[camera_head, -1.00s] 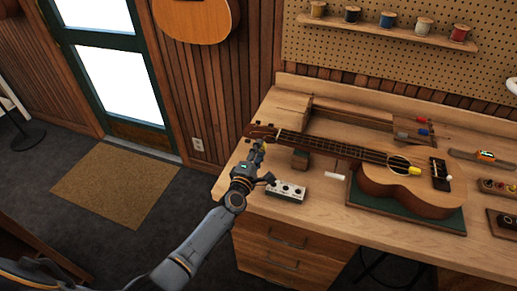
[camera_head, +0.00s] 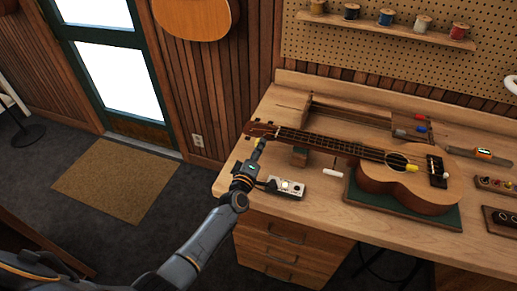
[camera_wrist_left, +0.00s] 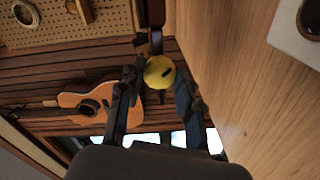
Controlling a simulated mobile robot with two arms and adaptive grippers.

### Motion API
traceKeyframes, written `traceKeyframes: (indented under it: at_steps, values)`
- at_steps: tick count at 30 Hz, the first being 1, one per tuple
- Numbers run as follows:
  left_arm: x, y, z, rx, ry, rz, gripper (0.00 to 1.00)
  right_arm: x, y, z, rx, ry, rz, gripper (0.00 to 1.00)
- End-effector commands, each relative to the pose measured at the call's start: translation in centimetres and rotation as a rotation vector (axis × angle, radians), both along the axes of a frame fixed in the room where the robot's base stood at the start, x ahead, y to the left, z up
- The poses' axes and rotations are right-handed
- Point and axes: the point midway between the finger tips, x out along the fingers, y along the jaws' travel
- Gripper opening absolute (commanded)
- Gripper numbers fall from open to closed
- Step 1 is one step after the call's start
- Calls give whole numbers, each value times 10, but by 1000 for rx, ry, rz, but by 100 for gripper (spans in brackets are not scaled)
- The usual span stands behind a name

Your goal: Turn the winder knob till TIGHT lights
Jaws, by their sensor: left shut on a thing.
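The ukulele (camera_head: 405,180) lies on the workbench with its neck toward the left and its headstock (camera_head: 262,130) near the bench's left end. The yellow winder knob (camera_wrist_left: 159,72) is at the headstock, between the fingers of my left gripper (camera_wrist_left: 158,88). In the head view my left gripper (camera_head: 256,152) is shut on the knob, which is mostly hidden there. A small pale box (camera_head: 298,190) sits on the bench just right of my gripper. One bright yellowish spot shows on its top; its lettering is too small to read. My right gripper is not in view.
A wooden block (camera_head: 299,156) supports the neck, and a green mat (camera_head: 445,217) lies under the body. A small white piece (camera_head: 333,172) lies nearby. Tools lie at the back and right of the workbench (camera_head: 300,212). Spools (camera_head: 390,17) stand on a shelf above.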

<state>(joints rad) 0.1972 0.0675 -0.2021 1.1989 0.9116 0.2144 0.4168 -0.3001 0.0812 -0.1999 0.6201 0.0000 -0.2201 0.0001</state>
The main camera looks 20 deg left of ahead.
Motion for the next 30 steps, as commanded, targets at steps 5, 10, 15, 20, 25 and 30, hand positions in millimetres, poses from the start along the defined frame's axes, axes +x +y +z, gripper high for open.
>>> traceKeyframes:
  at_steps: [5,10,15,20,25,30]
  values:
    - [-1,0,-2,2,3,-1,3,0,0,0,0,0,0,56]
    - [-1,0,-2,1,4,-1,3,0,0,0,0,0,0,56]
    - [-1,0,-1,1,3,-1,44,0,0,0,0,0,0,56]
    - [0,0,-1,1,1,-1,44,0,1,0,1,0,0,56]
    - [-9,0,-1,-1,2,0,44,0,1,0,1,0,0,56]
    - [-37,0,-1,-3,4,1,44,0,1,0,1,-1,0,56]
